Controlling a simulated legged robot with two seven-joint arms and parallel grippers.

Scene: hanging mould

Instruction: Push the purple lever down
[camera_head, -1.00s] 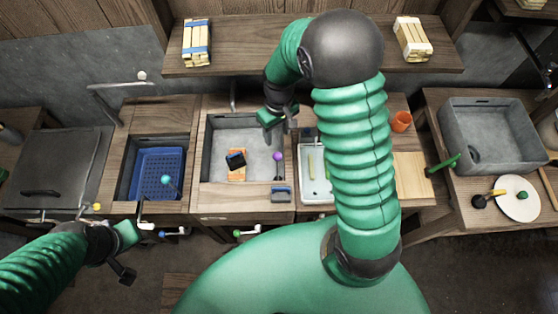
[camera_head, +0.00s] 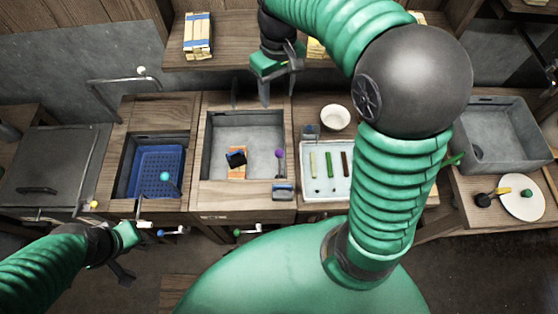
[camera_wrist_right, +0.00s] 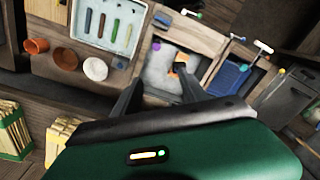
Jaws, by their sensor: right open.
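The purple lever (camera_head: 278,153) has a round purple knob on a thin stalk. It rises from a grey block at the right front of the middle sink and looks raised. The knob also shows in the right wrist view (camera_wrist_right: 155,46). My right gripper (camera_head: 278,82) is open and empty, above the back of the sink by the shelf, apart from the lever. Its two dark fingers (camera_wrist_right: 160,76) are spread in the wrist view. My left gripper (camera_head: 132,254) is at the lower left, in front of the counter, looks open and empty, and is away from the lever.
The middle sink (camera_head: 255,130) holds an orange block with a dark piece on it. A blue basket (camera_head: 157,172) with a teal-knobbed lever is to the left. A white tray (camera_head: 312,190) and bowl (camera_head: 336,117) are to the right. A shelf (camera_head: 230,45) runs behind.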

